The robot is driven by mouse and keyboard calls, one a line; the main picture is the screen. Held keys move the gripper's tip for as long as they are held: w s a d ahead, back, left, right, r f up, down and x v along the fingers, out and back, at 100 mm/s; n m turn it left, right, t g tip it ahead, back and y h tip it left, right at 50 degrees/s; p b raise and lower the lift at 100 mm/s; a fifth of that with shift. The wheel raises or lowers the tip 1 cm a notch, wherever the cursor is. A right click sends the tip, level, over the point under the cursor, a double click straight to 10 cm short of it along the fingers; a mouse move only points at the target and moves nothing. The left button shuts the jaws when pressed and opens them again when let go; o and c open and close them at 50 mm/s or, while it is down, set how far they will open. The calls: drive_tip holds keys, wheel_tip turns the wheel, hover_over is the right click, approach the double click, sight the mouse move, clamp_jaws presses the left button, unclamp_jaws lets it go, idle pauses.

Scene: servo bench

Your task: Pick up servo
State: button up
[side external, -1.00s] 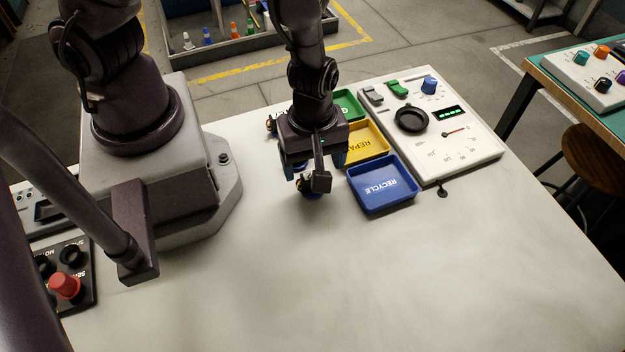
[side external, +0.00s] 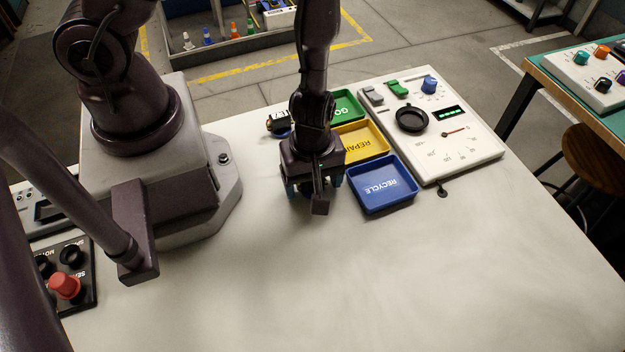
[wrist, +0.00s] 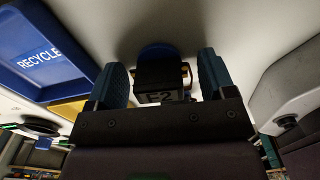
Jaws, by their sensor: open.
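A dark servo (wrist: 160,78) with a label reading "E2" and a blue round part shows in the wrist view, between the two blue fingers of my gripper (wrist: 168,80). The fingers are apart, with a gap on each side of the servo. In the side view my gripper (side external: 315,188) is low over the table, left of the blue tray, and hides most of this servo. Another servo (side external: 278,123), dark with a white label and blue base, stands behind my gripper, left of the green tray.
A blue RECYCLE tray (side external: 382,205), a yellow REPAIR tray (side external: 375,141) and a green GO tray (side external: 350,104) line the right side. A white test panel (side external: 470,150) with knobs and a dial stands beyond them. The table front (side external: 400,290) is clear.

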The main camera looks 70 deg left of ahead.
drive_tip(key=shift+f, duration=0.1)
drive_tip(key=shift+c, duration=0.3)
drive_tip(key=c, duration=0.8)
